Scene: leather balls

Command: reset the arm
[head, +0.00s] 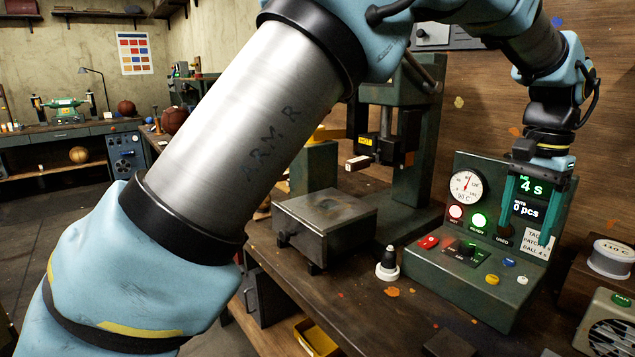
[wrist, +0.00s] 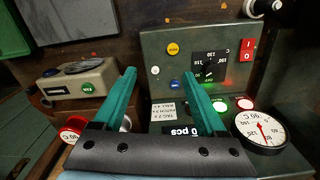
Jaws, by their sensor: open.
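My arm crosses the head view from the lower left to the upper right and bends down at the right. My gripper (head: 528,208) hangs in front of the upright face of the green control panel (head: 470,285), with its teal fingers pointing down. In the wrist view my gripper (wrist: 165,95) has its two teal fingers spread apart with nothing between them. The control panel (wrist: 160,60) lies beyond the fingertips. The gripper partly covers the panel's display and label. I cannot tell whether the fingers touch the panel.
A green press (head: 420,150) with a metal block (head: 325,225) stands left of the panel on the wooden bench. A black-and-white knob (head: 387,264) stands between them. A fan unit (head: 607,325) and a round gauge-like spool (head: 612,258) sit at the right. A wooden wall is close behind.

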